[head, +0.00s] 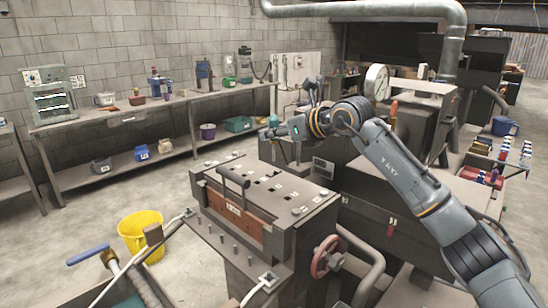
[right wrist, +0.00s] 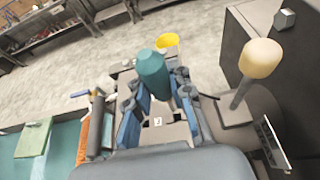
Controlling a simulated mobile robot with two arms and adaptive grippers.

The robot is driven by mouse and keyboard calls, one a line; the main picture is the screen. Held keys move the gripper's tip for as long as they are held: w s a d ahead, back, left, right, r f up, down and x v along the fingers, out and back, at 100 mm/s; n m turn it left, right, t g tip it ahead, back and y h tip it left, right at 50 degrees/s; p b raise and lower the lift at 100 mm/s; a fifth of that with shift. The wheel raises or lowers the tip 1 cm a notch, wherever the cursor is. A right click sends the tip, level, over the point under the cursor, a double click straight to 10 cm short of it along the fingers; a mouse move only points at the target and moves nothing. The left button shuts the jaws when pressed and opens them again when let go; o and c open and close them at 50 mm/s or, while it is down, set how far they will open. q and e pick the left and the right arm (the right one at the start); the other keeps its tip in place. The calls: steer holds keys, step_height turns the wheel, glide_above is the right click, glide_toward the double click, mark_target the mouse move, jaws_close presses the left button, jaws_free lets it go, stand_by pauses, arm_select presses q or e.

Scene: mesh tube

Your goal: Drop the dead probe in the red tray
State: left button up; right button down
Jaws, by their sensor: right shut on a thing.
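My right gripper (head: 281,131) is raised above the back of the grey machine in the head view. It is shut on a teal rounded cylinder, which I take for the probe (head: 273,121). In the right wrist view the probe (right wrist: 152,70) stands up between the blue-padded fingers (right wrist: 158,102); its lower end is hidden. My left gripper is not in view.
The grey machine (head: 215,245) with a red handwheel (head: 327,257) fills the middle. A yellow bucket (head: 141,232) stands on the floor to its left. A long bench (head: 120,121) runs along the wall. A gauge (head: 377,82) stands behind my right arm. Floor between machine and bench is clear.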

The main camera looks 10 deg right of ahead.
mark_target(274, 117)
steer(key=shift+r, duration=1.35)
steer(key=shift+r+p, duration=1.95)
steer(key=shift+r, duration=0.65)
